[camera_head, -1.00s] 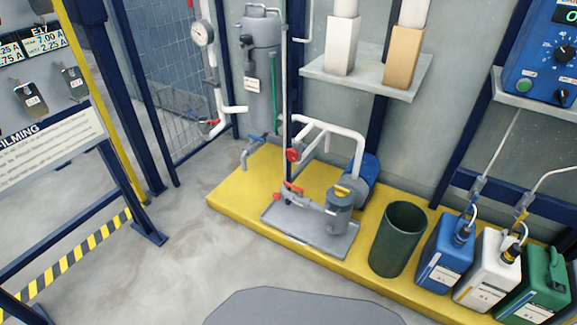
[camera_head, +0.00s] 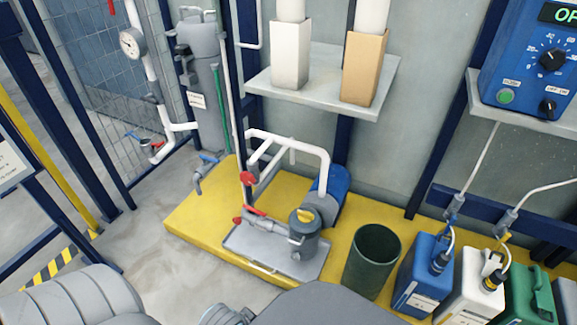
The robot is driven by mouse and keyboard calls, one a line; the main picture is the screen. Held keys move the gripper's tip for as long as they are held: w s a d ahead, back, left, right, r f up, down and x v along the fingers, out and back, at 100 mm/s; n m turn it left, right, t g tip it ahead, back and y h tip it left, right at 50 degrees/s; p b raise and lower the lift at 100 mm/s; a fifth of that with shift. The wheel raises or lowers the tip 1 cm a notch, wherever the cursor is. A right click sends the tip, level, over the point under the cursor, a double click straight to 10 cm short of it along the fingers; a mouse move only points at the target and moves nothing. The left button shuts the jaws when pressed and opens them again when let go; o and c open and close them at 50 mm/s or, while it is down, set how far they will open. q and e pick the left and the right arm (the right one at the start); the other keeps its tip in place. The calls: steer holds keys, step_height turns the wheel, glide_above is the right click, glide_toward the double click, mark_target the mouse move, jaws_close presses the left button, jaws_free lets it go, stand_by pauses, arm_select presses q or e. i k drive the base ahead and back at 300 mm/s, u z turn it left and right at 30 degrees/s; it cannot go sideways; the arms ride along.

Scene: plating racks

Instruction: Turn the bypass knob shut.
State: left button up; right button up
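A pump unit (camera_head: 318,212) with white pipes stands on the yellow platform. A red round knob (camera_head: 247,178) sits on its left pipe. A red lever (camera_head: 252,210) and a smaller red handle (camera_head: 238,220) sit lower, by the grey filter pot (camera_head: 303,238). Grey parts of my own arm show along the bottom edge, well short of the pump. No fingertips of either gripper are visible.
The yellow platform (camera_head: 205,222) forms a raised edge. A dark green bin (camera_head: 372,262) and blue (camera_head: 423,275), white and green canisters stand right of the pump. A shelf (camera_head: 325,92) with two boxes hangs above. Grey floor is clear left of the platform.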

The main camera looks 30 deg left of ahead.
mark_target(248, 179)
steer(key=u, duration=0.25)
steer(key=i, duration=0.8)
steer(key=u, duration=0.65)
